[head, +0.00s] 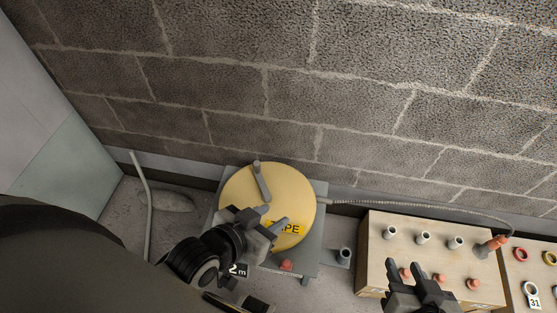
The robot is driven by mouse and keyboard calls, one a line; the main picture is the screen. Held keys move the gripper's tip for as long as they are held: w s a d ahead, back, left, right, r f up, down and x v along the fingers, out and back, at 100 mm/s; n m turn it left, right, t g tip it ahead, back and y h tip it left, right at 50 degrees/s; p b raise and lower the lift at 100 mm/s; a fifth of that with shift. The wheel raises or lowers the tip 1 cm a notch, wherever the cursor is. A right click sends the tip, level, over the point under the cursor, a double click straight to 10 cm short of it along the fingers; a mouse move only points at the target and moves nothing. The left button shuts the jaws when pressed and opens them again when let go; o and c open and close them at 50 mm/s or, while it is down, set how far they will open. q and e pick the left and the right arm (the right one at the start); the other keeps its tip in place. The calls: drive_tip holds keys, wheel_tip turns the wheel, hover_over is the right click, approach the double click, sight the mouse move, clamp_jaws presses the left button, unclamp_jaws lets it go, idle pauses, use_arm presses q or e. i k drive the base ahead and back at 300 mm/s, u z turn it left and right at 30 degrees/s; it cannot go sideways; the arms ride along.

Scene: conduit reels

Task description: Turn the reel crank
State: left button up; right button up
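The yellow tape reel (292,190) lies as a round disc on a grey base plate (316,235) against the wall. Its grey crank (263,183) runs from the upper edge of the disc towards the middle, with a knob at its far end. My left gripper (273,216) is over the lower middle of the disc, below the crank and apart from the knob. Its fingers look parted, with nothing seen between them. It hides part of the disc and label. My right gripper (410,268) is open and empty in front of the wooden box, away from the reel.
A wooden box (430,228) with several grey and red fittings stands at right. A grey conduit (400,204) runs from the reel to an orange-tipped fitting (491,246) there. A panel with coloured rings (513,272) is at far right. A bent grey rod (148,215) stands left.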

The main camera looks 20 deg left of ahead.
sight(267, 197)
drive_tip(key=z, duration=1.7)
drive_tip(key=k, duration=1)
drive_tip(key=u, duration=0.8)
drive_tip(key=i, duration=0.5)
